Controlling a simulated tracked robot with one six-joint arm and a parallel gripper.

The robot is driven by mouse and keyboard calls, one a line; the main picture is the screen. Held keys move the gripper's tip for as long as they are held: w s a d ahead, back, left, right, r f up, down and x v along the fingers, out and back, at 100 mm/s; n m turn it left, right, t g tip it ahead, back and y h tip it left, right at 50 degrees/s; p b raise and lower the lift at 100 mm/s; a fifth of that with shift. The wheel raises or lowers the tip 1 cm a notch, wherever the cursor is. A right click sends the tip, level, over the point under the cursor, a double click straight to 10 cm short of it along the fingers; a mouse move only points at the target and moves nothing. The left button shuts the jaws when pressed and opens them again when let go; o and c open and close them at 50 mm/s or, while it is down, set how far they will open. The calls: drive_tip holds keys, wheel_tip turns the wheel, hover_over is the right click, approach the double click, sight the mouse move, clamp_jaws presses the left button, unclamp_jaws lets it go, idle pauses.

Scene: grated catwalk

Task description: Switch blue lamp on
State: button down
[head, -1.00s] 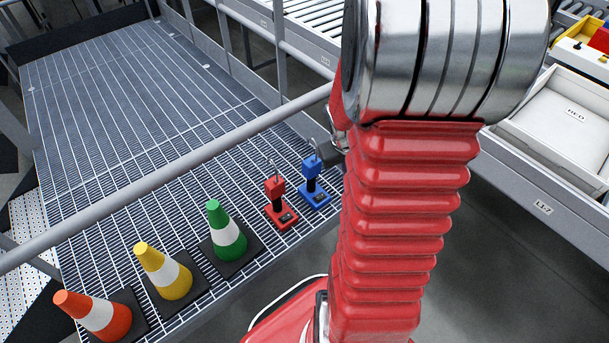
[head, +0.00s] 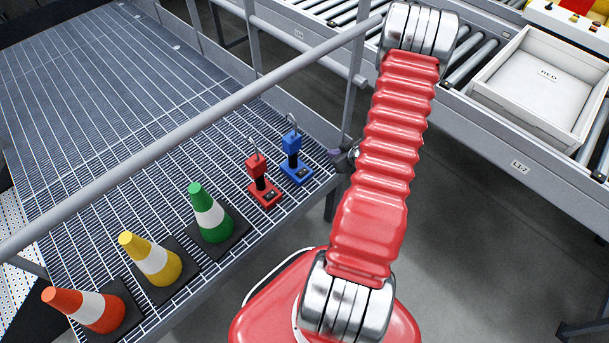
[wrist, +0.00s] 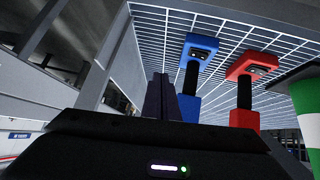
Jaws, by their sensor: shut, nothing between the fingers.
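The blue lamp (head: 292,146) stands upright on its blue base (head: 297,172), near the right edge of the grated deck, with a hook on top. In the wrist view the blue lamp (wrist: 189,107) appears upside down, just right of the fingers. I cannot tell whether it is lit. My gripper (head: 335,153) is mostly hidden behind my red arm in the head view; its tips are right of the blue lamp and look apart from it. In the wrist view my gripper (wrist: 160,95) has its dark fingers shut together and empty.
A similar red lamp (head: 257,168) stands close left of the blue one. Green (head: 210,217), yellow (head: 153,262) and orange (head: 87,308) cones stand along the deck's front edge. A grey rail (head: 180,125) crosses above the deck. A white tray marked RED (head: 525,110) sits on rollers at right.

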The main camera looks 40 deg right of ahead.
drive_tip(key=s+a+f+t+y, duration=0.2)
drive_tip(key=s+a+f+t, duration=0.1)
drive_tip(key=a+t, duration=0.3)
drive_tip(key=shift+s+a+f+m+y, duration=0.3)
drive_tip(key=shift+s+a+f+y, duration=0.15)
drive_tip(key=shift+f, duration=0.3)
drive_tip(key=shift+w+a, duration=0.1)
drive_tip(key=shift+w, duration=0.05)
hover_over(302, 172)
drive_tip(key=s, duration=0.3)
wheel_tip(302, 172, down, 2)
drive_tip(key=f, duration=0.2)
drive_tip(key=shift+w+a+f, duration=0.15)
drive_tip(key=shift+a+f, duration=0.35)
drive_tip(key=shift+f, duration=0.75)
